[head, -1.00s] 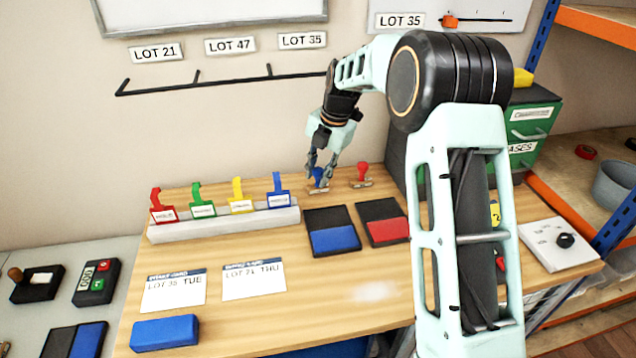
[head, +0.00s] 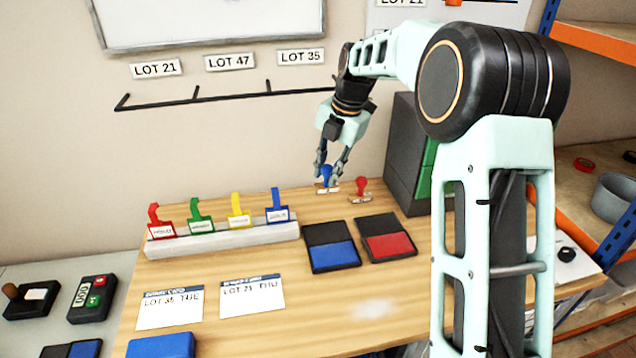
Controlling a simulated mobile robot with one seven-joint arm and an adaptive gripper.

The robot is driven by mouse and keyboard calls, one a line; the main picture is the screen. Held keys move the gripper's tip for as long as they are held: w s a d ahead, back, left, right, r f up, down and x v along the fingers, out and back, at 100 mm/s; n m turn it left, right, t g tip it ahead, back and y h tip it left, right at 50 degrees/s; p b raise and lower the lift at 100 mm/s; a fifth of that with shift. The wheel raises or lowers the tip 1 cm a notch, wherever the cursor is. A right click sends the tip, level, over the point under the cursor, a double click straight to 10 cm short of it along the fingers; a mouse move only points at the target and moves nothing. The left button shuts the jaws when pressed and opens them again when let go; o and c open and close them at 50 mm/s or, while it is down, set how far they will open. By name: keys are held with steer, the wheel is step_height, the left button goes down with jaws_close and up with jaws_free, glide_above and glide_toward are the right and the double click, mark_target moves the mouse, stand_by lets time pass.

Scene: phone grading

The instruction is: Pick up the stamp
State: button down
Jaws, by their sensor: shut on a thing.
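A blue-handled stamp (head: 327,178) is between the fingers of my gripper (head: 331,177) in the head view. The gripper points down and is shut on the stamp's blue handle. The stamp is upright with its base at the bottom; I cannot tell for sure whether the base is clear of the table. A red-handled stamp (head: 361,188) stands on the table just to the right, close to the right finger. The fingers partly hide the blue handle.
A blue ink pad (head: 331,256) and a red ink pad (head: 389,245) lie in front of the stamps. A white rack (head: 222,239) with several coloured tags stands to the left. Two cards lie on the wooden table (head: 330,310). A grey and green cabinet (head: 405,160) stands to the right.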

steer(key=s+d+r+b, duration=0.1)
steer(key=s+d+r, duration=0.5)
steer(key=s+d, duration=0.1)
steer(key=shift+s+d, duration=0.25)
steer(key=shift+d, duration=0.1)
